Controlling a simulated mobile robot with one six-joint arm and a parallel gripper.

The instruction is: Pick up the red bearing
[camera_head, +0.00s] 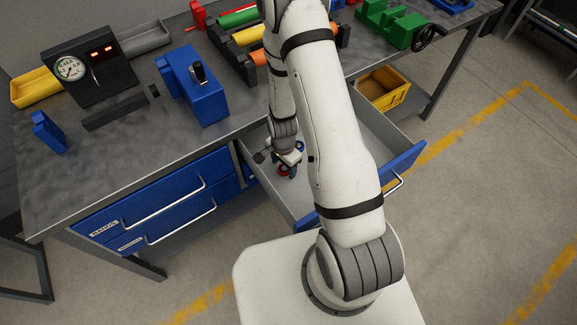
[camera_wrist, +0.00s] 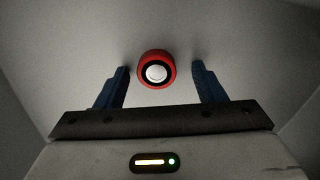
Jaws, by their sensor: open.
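The red bearing (camera_wrist: 142,70) is a red ring with a black band and a pale centre. In the wrist view it lies on a light surface, between and slightly beyond the two blue fingers of my gripper (camera_wrist: 161,84). A gap shows on both sides, so the fingers do not appear to touch it. In the head view my gripper (camera_head: 291,166) reaches down into the open drawer (camera_head: 375,125). A red part of the bearing (camera_head: 283,170) shows beside the fingers there, and the rest is hidden by my gripper.
The drawer walls surround my gripper, and its blue front (camera_head: 372,190) is pulled out. The workbench (camera_head: 150,165) above holds a blue block device (camera_head: 200,90), a gauge box (camera_head: 90,70), and a green vise (camera_head: 393,22). A yellow bin (camera_head: 383,88) stands behind the drawer.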

